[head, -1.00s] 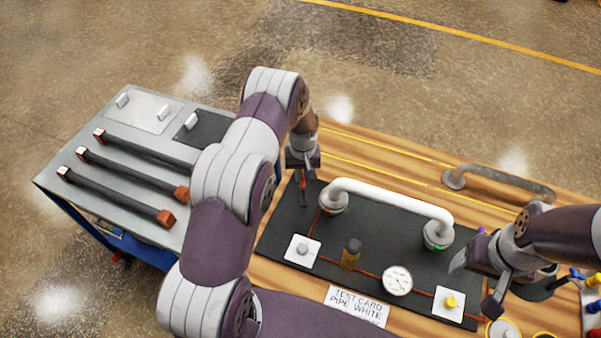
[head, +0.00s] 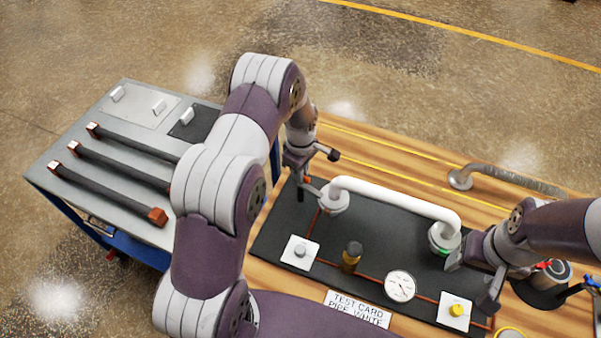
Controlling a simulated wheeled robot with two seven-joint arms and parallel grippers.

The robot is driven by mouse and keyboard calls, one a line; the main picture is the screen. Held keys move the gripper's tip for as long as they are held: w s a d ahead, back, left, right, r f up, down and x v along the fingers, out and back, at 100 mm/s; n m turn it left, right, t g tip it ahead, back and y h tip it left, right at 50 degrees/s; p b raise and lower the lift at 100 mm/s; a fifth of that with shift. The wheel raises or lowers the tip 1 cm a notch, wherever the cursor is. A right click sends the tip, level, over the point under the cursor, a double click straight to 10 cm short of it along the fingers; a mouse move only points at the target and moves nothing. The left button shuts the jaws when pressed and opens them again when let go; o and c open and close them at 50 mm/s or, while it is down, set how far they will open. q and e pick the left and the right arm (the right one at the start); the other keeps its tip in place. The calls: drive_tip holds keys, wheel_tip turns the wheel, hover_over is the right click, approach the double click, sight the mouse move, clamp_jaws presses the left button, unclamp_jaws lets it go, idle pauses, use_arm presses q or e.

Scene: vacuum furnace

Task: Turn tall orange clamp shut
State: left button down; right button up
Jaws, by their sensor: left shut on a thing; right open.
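A white bent pipe (head: 395,200) stands on the black board (head: 270,242), its ends in a left flange (head: 333,203) and a right flange (head: 444,240) with green on it. My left gripper (head: 303,183) is shut at the left flange, on what seems to be the lever of the tall orange clamp (head: 318,189). Most of the clamp is hidden or too small to tell, so I cannot tell how far it is turned. My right gripper (head: 473,280) is open, close beside the right flange; I see nothing between its fingers.
A gauge (head: 400,286), a yellow-knobbed plate (head: 456,310), a grey-knobbed plate (head: 300,251) and a dark-topped brass fitting (head: 351,256) stand in front of the pipe. A grey pipe (head: 510,180) lies behind. A cart (head: 85,130) with dark bars stands left.

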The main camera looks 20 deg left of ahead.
use_arm(q)
drive_tip(key=shift+n+b, duration=0.35)
drive_tip(key=shift+n, duration=0.75)
drive_tip(key=shift+r+n, duration=0.1)
drive_tip(key=shift+n, duration=0.2)
drive_tip(key=c, duration=1.3)
unclamp_jaws()
drive_tip(key=shift+o, duration=0.8)
wheel_tip(320, 180, up, 13)
drive_tip(key=b, duration=0.3)
